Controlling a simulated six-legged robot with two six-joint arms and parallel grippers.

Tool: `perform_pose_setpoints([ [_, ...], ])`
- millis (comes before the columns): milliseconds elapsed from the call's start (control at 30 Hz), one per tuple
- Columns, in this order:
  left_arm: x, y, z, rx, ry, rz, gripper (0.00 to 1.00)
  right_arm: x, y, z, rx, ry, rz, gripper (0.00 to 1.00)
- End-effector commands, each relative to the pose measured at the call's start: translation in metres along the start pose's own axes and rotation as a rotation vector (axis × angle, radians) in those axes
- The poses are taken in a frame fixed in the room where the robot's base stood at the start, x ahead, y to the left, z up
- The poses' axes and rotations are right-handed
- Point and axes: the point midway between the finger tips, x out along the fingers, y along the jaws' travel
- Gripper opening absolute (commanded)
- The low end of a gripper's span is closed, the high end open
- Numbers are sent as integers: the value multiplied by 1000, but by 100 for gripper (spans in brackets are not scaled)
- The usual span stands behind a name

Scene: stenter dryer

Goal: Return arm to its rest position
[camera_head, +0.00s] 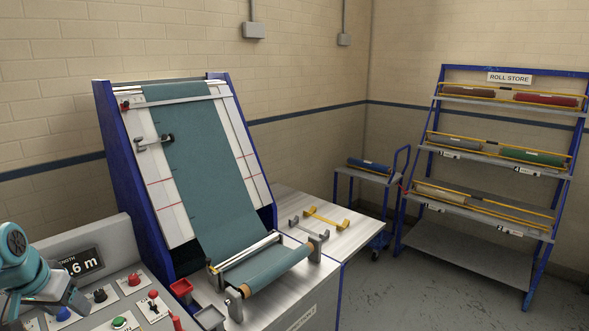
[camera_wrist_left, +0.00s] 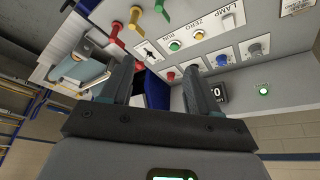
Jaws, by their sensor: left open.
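My left gripper (camera_head: 72,300) is at the lower left of the head view, over the left part of the grey control panel (camera_head: 118,290). In the left wrist view its two dark fingers (camera_wrist_left: 158,80) stand apart with nothing between them. Beyond them the panel (camera_wrist_left: 225,55) shows with red, green, blue and yellow knobs and a lit green button (camera_wrist_left: 263,91). The display (camera_head: 82,262) is partly cut by the arm and reads ".6 m". My right gripper is not in view.
The blue-sided stenter machine (camera_head: 112,140) carries teal fabric (camera_head: 190,150) down to a roll (camera_head: 270,270). A metal table (camera_head: 335,243) holds yellow and grey brackets. A cart (camera_head: 365,178) and a roll rack (camera_head: 490,195) stand right, with open floor (camera_head: 430,290) in front.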

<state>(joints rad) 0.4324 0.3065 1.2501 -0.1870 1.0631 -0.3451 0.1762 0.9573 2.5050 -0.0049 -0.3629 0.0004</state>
Motion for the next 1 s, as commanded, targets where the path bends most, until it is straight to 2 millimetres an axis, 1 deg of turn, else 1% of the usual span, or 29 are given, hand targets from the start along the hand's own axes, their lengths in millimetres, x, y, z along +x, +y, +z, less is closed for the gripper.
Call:
perform_pose_setpoints([
  [33, 19, 8, 4, 4, -14, 16, 61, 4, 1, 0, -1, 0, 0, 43],
  [167, 50, 23, 8, 6, -24, 40, 61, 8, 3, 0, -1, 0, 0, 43],
  [367, 107, 55, 22, 9, -45, 86, 61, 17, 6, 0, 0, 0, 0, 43],
  [467, 140, 76, 36, 9, -61, 114, 61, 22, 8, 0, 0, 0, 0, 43],
  [567, 180, 105, 56, 5, -82, 149, 61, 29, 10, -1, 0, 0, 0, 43],
  [667, 229, 143, 91, -2, -115, 192, 61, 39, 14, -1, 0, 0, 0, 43],
  [700, 250, 162, 110, -7, -132, 212, 61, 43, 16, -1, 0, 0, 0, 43],
  [767, 279, 190, 142, -19, -160, 241, 61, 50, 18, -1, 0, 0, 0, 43],
  [800, 296, 209, 165, -27, -179, 259, 61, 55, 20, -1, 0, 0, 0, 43],
  [867, 319, 236, 202, -42, -212, 282, 61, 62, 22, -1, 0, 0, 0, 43],
  [900, 331, 253, 230, -51, -234, 296, 61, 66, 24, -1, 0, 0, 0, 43],
  [967, 345, 276, 270, -68, -268, 313, 61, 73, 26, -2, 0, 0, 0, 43],
  [1000, 351, 289, 297, -78, -292, 321, 61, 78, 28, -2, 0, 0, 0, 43],
])
